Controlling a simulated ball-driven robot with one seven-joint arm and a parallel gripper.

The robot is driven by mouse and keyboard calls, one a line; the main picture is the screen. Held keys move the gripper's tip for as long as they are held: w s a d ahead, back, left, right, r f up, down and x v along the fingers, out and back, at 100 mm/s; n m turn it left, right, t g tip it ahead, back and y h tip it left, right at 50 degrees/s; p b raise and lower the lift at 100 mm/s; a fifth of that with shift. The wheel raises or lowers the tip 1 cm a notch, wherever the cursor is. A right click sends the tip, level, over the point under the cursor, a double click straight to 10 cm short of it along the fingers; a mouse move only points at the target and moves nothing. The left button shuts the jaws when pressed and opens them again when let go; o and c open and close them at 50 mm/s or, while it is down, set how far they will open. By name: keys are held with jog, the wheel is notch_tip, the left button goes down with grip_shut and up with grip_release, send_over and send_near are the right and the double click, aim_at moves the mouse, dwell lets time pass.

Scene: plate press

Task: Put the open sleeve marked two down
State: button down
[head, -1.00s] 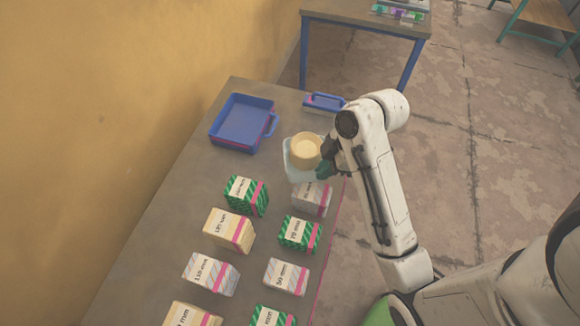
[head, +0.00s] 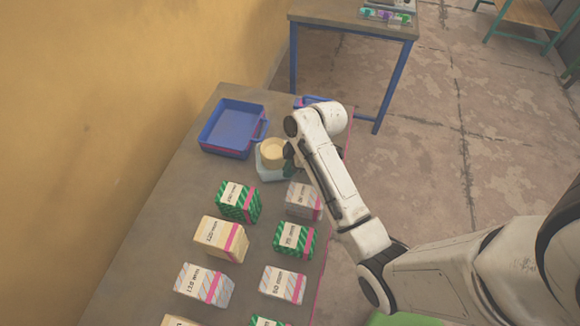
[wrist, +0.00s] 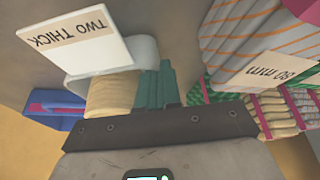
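The sleeve (wrist: 88,42) shows in the wrist view as a white plate lettered "TWO THICK", with a pale curved part and a cream round part joined below it. In the head view it is a cream round top on a pale blue-white base (head: 268,173), just right of the blue tray. My gripper (head: 289,156) is at the right side of the cream part, and its teal finger (wrist: 156,88) lies against it. It appears shut on the sleeve; the far finger is hidden. I cannot tell whether the base touches the table.
The blue tray (head: 232,130) with a handle stands at the table's far left. Several wrapped blocks marked in mm, such as a green one (head: 238,202) and a cream one (head: 221,238), stand in two rows nearer. A blue-handled thing (head: 308,101) is partly behind my arm. Bare table lies left of the blocks.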

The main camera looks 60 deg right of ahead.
jog(key=shift+f, duration=0.15)
jog(key=shift+f, duration=0.1)
jog(key=c, duration=1.8)
grip_release()
jog(key=o, duration=0.5)
jog(key=shift+c, duration=0.2)
